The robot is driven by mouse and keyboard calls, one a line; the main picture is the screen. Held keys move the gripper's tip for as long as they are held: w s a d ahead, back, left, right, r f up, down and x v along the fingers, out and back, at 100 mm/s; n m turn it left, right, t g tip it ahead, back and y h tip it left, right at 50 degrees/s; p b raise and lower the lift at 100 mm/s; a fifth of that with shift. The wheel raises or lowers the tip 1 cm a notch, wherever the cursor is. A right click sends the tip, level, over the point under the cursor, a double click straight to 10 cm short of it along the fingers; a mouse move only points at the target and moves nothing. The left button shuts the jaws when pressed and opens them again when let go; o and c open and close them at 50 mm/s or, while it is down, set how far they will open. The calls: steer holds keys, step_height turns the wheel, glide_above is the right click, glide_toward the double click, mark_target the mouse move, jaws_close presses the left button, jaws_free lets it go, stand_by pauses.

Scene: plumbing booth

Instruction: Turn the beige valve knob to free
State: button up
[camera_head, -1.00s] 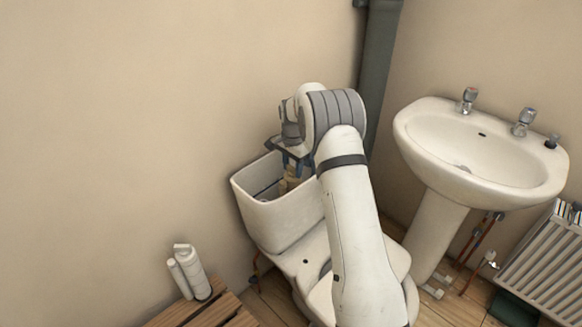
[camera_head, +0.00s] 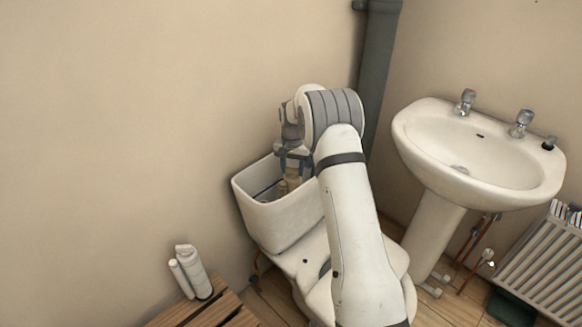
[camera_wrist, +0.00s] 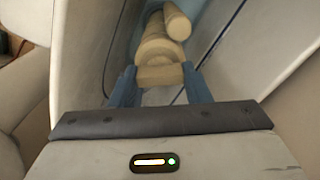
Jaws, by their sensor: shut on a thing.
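The beige valve (camera_head: 292,181) stands inside the open white toilet cistern (camera_head: 284,224) in the head view, partly hidden by my arm. In the wrist view its stepped, round beige body shows, with the flat-sided beige knob (camera_wrist: 160,76) at its near end and a second beige cylinder (camera_wrist: 178,24) beside it. My gripper (camera_wrist: 161,83) has its two blue fingers on either side of the knob and is shut on it. In the head view my gripper (camera_head: 292,158) points down into the cistern. Any mark on the knob is not readable.
The cistern walls are close around my gripper. A white washbasin (camera_head: 418,150) stands to the right, with a radiator (camera_head: 548,262) beyond it. A grey pipe (camera_head: 378,70) runs up the corner. White tubes (camera_head: 194,270) stand by a slatted wooden surface (camera_head: 200,312) at lower left.

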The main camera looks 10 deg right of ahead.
mark_target(292, 169)
steer(key=shift+n, duration=2)
steer(key=o, duration=1)
steer(key=shift+r, duration=0.1)
step_height(292, 169, up, 8)
steer(key=shift+f+p, duration=0.2)
steer(key=shift+p, duration=0.35)
